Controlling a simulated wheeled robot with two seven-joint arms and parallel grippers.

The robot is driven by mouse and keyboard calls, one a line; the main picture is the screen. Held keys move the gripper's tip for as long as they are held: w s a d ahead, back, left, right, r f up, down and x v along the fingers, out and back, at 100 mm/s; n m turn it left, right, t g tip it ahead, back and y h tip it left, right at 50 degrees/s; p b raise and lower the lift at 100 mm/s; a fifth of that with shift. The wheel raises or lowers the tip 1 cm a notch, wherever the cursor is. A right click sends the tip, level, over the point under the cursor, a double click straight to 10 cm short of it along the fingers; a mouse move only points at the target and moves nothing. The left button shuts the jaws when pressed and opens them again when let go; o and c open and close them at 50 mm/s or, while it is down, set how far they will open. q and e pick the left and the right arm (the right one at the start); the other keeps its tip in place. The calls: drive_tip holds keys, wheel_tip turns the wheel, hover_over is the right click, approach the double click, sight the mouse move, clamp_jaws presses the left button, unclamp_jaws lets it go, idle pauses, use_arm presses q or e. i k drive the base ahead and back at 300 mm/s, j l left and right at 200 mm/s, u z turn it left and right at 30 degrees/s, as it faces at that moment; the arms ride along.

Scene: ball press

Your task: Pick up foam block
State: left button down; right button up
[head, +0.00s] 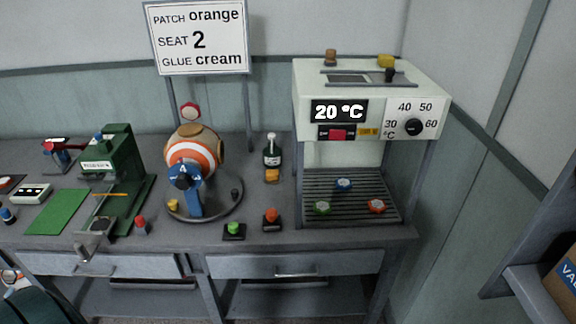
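No thing in the head view can be surely told as the foam block. A small orange-yellow block (271,175) stands on the bench in front of a dark bottle (271,152). A small yellow piece (173,205) sits at the left of the round stand under the striped ball. What any of these is made of cannot be told. Neither of my grippers shows clearly in this view.
A white machine (308,155) reading 20 °C stands at the right of the grey bench (300,240). A striped ball (193,150) and a green press (122,150) stand left of it. A sign (198,38) rises behind. Small coloured buttons sit near the front edge.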

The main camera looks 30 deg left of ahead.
sight(271, 175)
drive_tip(key=u, duration=1.05)
